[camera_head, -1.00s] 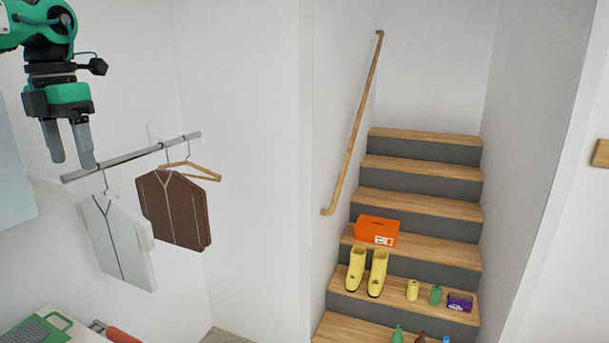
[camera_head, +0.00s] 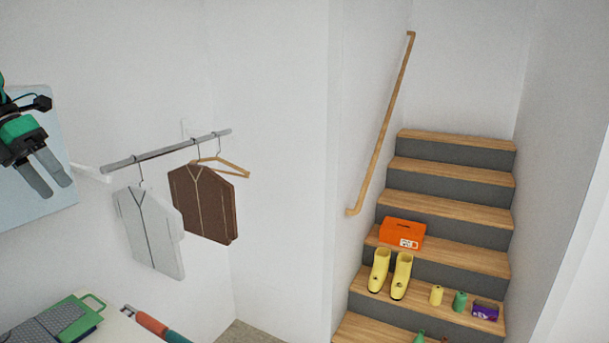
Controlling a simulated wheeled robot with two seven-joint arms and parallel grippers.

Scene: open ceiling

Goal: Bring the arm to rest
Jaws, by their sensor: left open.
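My left gripper (camera_head: 47,176) is at the left edge, in front of a pale blue panel on the wall. Its two grey fingers point down and to the right, apart from each other, with nothing between them. The gripper is to the left of the clothes rail and clear of it. Much of the left arm is cut off by the picture's edge. My right gripper is not in view.
A metal rail (camera_head: 165,151) holds a white shirt (camera_head: 149,232) and a brown garment (camera_head: 202,204) on hangers. Below is a white table (camera_head: 120,328) with a green-handled item (camera_head: 70,322). Stairs (camera_head: 455,178) at right carry yellow boots (camera_head: 401,275) and an orange box (camera_head: 402,233).

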